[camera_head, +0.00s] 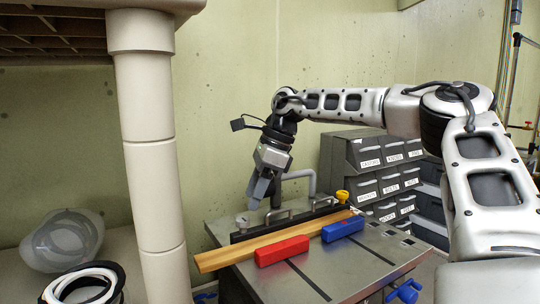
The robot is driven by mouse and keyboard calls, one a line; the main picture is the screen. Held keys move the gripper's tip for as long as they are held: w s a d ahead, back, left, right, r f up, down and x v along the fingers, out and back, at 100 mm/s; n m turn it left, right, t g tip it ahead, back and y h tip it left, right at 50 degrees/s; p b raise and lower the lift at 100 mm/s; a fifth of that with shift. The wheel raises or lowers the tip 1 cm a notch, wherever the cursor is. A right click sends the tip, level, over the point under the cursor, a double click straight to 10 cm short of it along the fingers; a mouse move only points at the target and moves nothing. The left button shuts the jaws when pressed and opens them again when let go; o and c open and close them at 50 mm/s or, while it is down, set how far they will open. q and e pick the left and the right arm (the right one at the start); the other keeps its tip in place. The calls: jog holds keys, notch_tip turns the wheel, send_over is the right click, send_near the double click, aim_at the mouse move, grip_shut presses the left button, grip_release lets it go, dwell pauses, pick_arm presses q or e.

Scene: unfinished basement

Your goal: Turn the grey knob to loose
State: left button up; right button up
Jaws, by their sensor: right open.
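A small grey knob (242,221) stands at the left end of a black fence (290,223) on the grey metal machine table. A yellow knob (342,197) stands at the fence's right end. My right gripper (264,199) points down, open and empty. In the picture it is above and a little right of the grey knob, apart from it. The grey knob is too small to read any mark or setting on it. My left gripper is out of view.
A wooden strip (225,258) lies along the fence. A red block (282,251) and a blue block (343,228) lie in front of it. Grey labelled drawers (368,165) stand behind at right. A thick beige column (150,160) rises at left. A blue handle (404,291) is low at right.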

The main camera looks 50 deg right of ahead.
jog(key=v, duration=1.1)
jog(key=shift+p, duration=0.35)
jog(key=shift+f, duration=0.1)
